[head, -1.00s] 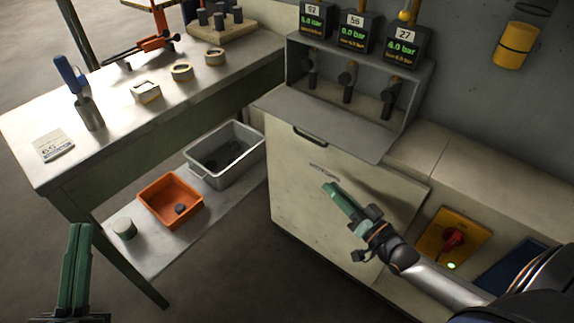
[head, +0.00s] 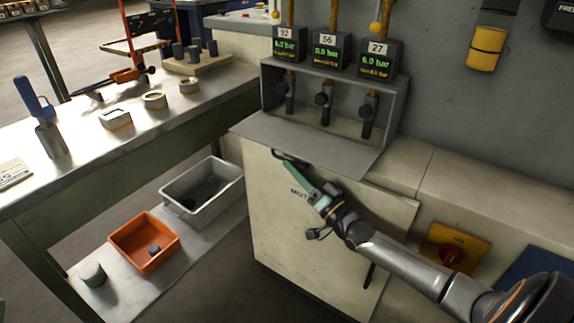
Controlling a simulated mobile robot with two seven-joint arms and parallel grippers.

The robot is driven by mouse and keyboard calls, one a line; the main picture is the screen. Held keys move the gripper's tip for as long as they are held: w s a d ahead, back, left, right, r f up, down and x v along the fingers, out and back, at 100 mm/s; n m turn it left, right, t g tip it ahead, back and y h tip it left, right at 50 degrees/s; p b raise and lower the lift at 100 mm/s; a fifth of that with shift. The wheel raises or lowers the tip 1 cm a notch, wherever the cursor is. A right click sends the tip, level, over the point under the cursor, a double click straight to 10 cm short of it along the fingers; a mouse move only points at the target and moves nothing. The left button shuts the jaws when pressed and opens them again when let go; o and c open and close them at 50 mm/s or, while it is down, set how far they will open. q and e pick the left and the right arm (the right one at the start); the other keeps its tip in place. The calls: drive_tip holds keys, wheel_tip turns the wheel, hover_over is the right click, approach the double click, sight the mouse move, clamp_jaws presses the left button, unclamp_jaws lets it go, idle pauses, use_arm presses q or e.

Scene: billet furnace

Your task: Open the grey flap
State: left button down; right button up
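The grey flap (head: 309,142) is a flat metal sheet along the lower front of the grey valve box (head: 389,108). It is folded outward from the box, and the box front is uncovered. A dark bar handle (head: 284,157) shows at the flap's front edge. My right gripper (head: 298,171), with green fingers, points up and left below that edge, its tips close to the handle. Its fingers look together; whether they touch the handle I cannot tell. My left gripper is out of view.
Valves (head: 325,102) stand in the box under gauge displays (head: 329,50). A pale cabinet (head: 268,215) is below the flap. To its left are a grey bin (head: 174,207), an orange bin (head: 117,241) and a workbench (head: 60,172). A red-and-yellow switch (head: 452,256) is at right.

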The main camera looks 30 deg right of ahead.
drive_tip(key=shift+b+x, duration=0.3)
drive_tip(key=shift+x, duration=1.3)
drive_tip(key=shift+c, duration=0.3)
clamp_jaws()
